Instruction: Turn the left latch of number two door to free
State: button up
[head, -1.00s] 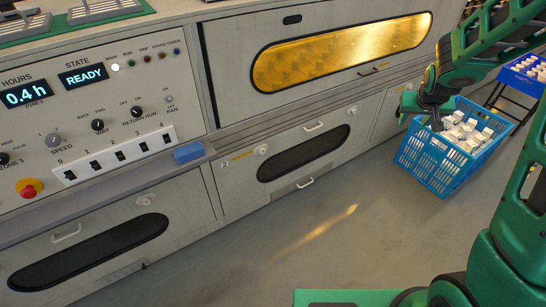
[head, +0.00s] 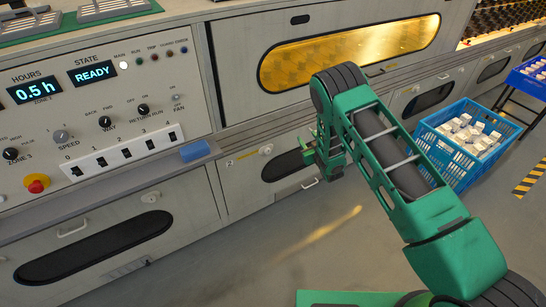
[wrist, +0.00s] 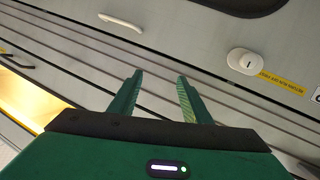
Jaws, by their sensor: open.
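The left latch (head: 265,150) of the lower middle door (head: 238,193) is a pale round knob beside a yellow label strip. My gripper (head: 314,152) is right of the latch in the head view, in front of the door's upper part. In the wrist view my gripper (wrist: 160,76) is open and empty, apart from the latch. My arm hides the door's right part.
A control panel (head: 110,110) and a blue block (head: 195,151) are at the left. A blue crate of white boxes (head: 450,178) stands on the floor at the right. Floor before the door is clear.

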aim_at(269, 152)
jog(key=s+a+f+n+y, duration=0.3)
jog(key=s+a+f+y, duration=0.3)
jog(key=s+a+f, duration=0.35)
jog(key=x, duration=0.7)
jog(key=f+x, duration=0.1)
jog(key=x, duration=0.3)
jog(key=shift+a, duration=0.15)
